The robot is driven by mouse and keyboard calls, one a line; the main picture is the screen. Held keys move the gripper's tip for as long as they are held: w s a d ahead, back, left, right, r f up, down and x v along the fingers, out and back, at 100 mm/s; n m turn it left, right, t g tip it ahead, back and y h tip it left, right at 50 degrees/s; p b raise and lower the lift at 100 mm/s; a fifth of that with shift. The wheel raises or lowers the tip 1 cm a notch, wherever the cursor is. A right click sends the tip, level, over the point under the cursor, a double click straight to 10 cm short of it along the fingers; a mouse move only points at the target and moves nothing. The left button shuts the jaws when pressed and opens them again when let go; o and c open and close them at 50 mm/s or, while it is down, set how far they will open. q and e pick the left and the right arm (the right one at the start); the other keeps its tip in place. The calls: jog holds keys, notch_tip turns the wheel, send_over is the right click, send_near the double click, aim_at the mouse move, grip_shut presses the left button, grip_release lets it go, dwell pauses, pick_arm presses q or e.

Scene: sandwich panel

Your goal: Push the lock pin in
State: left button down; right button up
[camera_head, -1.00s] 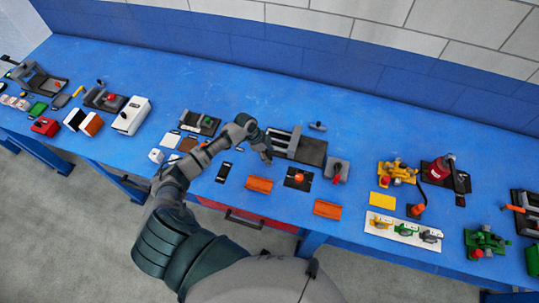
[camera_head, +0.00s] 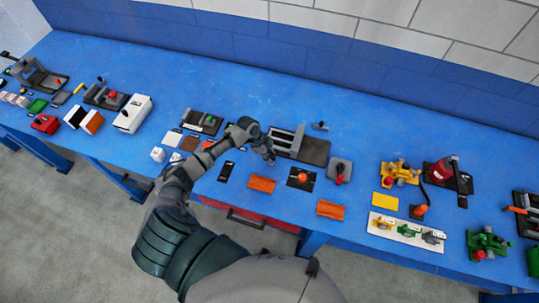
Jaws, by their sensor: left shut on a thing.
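My left arm reaches in from the lower left, and its gripper (camera_head: 270,159) is at the near left side of a fixture with a grey frame and a dark plate (camera_head: 314,151). The fingers are small and point down toward the table. They are shut on a small part that they mostly hide. I cannot make out the lock pin clearly, nor how deep it sits. My right gripper is not in view.
The blue table (camera_head: 340,98) holds many fixtures. The table behind the fixture is mostly clear.

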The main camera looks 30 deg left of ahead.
pick_arm(q)
jog(key=shift+x, duration=0.8)
jog(key=shift+d+r, duration=0.1)
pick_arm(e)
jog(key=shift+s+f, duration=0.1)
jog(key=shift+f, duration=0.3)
pick_arm(q)
jog(key=c, duration=1)
grip_release()
jog(key=shift+o, duration=1)
jog(key=shift+w+d, duration=0.2)
jog(key=shift+w, duration=0.05)
jog(key=shift+s, duration=0.1)
jog(key=v, duration=1.1)
jog(key=shift+r, duration=0.35)
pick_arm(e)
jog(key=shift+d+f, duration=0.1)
pick_arm(q)
jog(key=shift+a+f, duration=0.1)
jog(key=shift+a, duration=0.15)
